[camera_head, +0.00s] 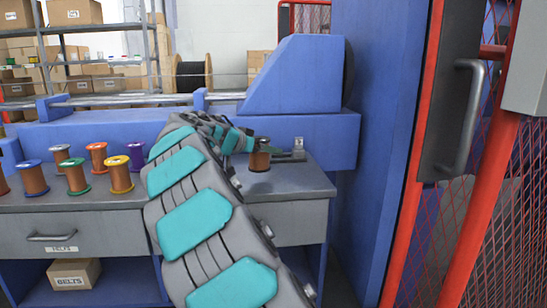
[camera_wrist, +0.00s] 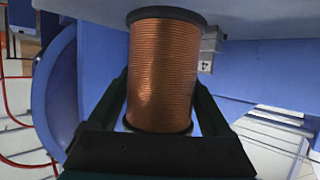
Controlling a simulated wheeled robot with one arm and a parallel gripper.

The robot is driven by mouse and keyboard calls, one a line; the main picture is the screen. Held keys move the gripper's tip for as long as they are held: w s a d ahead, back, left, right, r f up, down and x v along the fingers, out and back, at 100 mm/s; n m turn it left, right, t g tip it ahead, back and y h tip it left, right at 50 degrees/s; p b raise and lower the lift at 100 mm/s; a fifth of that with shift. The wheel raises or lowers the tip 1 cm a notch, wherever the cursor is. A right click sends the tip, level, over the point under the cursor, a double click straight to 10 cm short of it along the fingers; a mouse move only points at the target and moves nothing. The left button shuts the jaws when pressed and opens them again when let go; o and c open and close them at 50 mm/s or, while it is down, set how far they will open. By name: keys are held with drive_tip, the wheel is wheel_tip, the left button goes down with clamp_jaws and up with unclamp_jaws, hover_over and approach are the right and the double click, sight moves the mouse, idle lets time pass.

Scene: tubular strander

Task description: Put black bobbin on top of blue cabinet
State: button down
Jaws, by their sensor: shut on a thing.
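My gripper (camera_wrist: 160,120) is shut on a copper-wound bobbin (camera_wrist: 163,70) whose flange at the top of the wrist view is black. In the head view this bobbin (camera_head: 259,158) is upright at the end of my arm, over the right part of the grey bench top (camera_head: 300,182), with a dark shadow below it. I cannot tell whether it touches the bench. A tall blue cabinet-like body (camera_head: 370,130) stands to the right of the bench; its top is out of view.
Several bobbins with coloured flanges, such as yellow (camera_head: 120,175) and green (camera_head: 77,177), stand on the bench at left. A small grey bracket (camera_head: 298,148) sits behind the held bobbin. A blue machine housing (camera_head: 295,75) rises behind. A red mesh gate (camera_head: 480,180) is at right.

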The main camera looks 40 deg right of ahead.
sight(259, 154)
drive_tip(key=shift+w+d+f, duration=0.1)
drive_tip(key=shift+w+d, duration=0.1)
drive_tip(key=shift+d, duration=1.5)
drive_tip(key=f, duration=0.3)
drive_tip(key=shift+d, duration=0.25)
drive_tip(key=shift+f, duration=0.25)
drive_tip(key=shift+f, duration=0.1)
unclamp_jaws()
drive_tip(key=shift+a, duration=0.25)
drive_tip(key=v, duration=1.1)
drive_tip(key=shift+s+a+b, duration=0.15)
drive_tip(key=shift+a+b, duration=0.15)
